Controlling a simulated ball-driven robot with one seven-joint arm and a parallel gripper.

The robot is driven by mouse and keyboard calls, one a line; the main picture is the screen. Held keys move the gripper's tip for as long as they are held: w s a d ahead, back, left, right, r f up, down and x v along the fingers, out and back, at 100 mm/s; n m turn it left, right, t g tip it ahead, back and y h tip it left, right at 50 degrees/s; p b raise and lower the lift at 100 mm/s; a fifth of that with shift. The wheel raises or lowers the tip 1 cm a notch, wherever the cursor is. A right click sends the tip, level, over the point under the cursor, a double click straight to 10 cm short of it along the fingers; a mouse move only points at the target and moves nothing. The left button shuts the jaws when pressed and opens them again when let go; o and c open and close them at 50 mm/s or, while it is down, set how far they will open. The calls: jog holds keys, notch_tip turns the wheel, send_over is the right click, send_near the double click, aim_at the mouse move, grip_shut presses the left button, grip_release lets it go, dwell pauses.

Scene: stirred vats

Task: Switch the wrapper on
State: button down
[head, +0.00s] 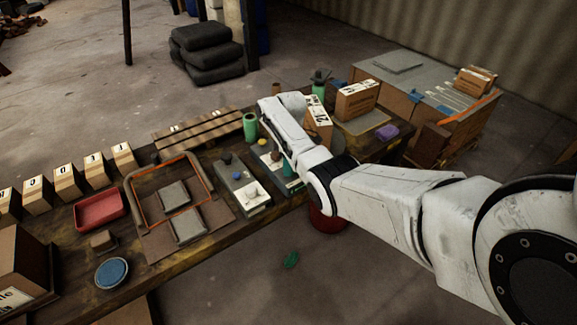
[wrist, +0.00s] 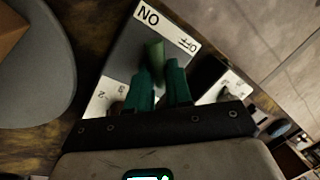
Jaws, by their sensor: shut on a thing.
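In the wrist view a grey switch panel (wrist: 128,55) carries a white label strip with ON and OFF, seen upside down. ON is toward the left of the strip and OFF toward the right. A green lever (wrist: 156,50) stands up from the panel. My gripper (wrist: 160,72) has its teal fingers close together around the lever's lower part, shut on it. The fingers hide the lever's base, and I cannot tell which label it leans toward. In the head view my gripper (head: 289,170) is low over the bench beside grey control panels, mostly hidden by my arm.
A grey panel (head: 235,177) with blue and white knobs stands left of my gripper. A green cylinder (head: 250,127) stands behind it. An orange-framed station (head: 133,205), a red tray (head: 100,209) and several cartons line the bench.

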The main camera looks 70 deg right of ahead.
dwell(0.4)
jog(key=c, duration=1)
grip_release()
jog(key=shift+c, duration=0.2)
notch_tip(320, 180, up, 11)
jog(key=d, duration=0.2)
jog(key=shift+w+f, duration=0.2)
jog(key=shift+w, duration=0.05)
